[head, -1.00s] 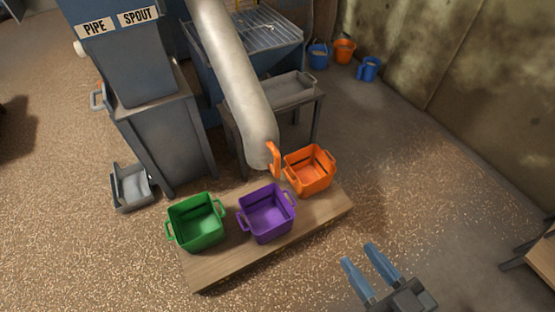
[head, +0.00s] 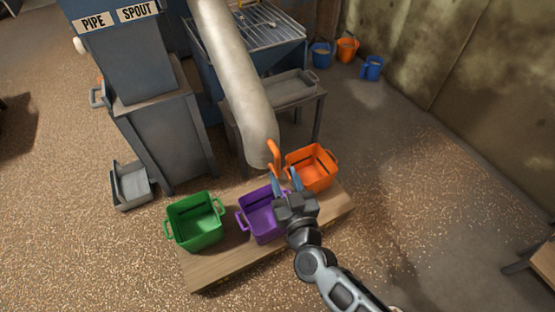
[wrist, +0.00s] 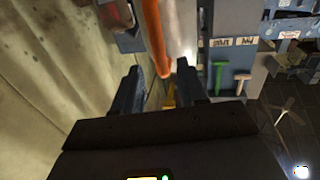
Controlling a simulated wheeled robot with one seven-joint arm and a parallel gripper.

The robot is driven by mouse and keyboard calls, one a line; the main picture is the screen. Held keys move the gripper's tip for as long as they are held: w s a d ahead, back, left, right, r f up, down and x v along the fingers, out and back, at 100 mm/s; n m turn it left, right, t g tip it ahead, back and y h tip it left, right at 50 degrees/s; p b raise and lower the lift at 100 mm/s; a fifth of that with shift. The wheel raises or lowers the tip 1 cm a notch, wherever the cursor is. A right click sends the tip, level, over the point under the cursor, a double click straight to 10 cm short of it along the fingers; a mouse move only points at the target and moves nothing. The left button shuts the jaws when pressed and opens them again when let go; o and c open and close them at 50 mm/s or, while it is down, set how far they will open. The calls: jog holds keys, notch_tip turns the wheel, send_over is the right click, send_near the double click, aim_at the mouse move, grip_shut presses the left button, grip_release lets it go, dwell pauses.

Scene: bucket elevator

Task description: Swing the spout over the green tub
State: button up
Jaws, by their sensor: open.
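The grey spout (head: 238,85) hangs down from the top, its lower end near the back edge of the bench, behind the purple tub (head: 258,215) and left of the orange tub (head: 312,168). An upright orange handle (head: 275,158) is on the spout's end. The green tub (head: 195,221) stands at the bench's left end. My gripper (head: 284,178) is open and empty, its blue fingertips close to the handle's lower part. In the wrist view the orange handle (wrist: 155,35) reaches down between the open fingers (wrist: 162,75); I cannot tell if they touch it.
The tubs stand on a low wooden bench (head: 210,278). A grey cabinet (head: 168,135) labelled PIPE and SPOUT stands behind left, with a grey bin (head: 133,185) beside it. A grey tray (head: 290,88) is on a stand behind the spout.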

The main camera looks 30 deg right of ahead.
aim_at(278, 163)
jog(key=w, duration=0.3)
jog(key=w+d, duration=0.1)
jog(key=w, duration=0.2)
jog(key=shift+d+b, duration=0.1)
jog(key=shift+b, duration=0.25)
grip_shut()
